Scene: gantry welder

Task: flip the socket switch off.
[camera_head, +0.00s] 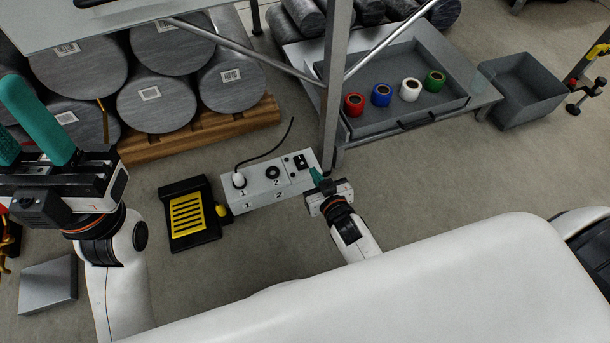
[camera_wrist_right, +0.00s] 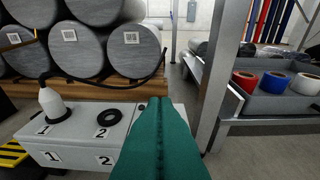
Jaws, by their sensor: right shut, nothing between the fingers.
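The grey socket box (camera_head: 256,199) lies on the floor in the head view, with numbered labels 1 and 2. A plug with a black cable (camera_head: 239,180) sits in socket 1, and socket 2 (camera_head: 273,172) is a bare black ring. The black switch (camera_head: 300,161) is at the box's right end; its position is too small to tell. My right gripper (camera_head: 316,174) is shut and empty, its teal fingertips close to that end; contact cannot be told. In the right wrist view the shut fingers (camera_wrist_right: 160,110) hide the switch. My left gripper (camera_head: 28,115) is open and empty at the left.
A metal post (camera_head: 335,95) rises just behind the box's right end. A yellow-and-black pedal (camera_head: 188,214) lies to its left. Behind are steel rolls on a wooden pallet (camera_head: 200,130), a tray (camera_head: 400,122) with coloured rolls, and a grey bin (camera_head: 522,90).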

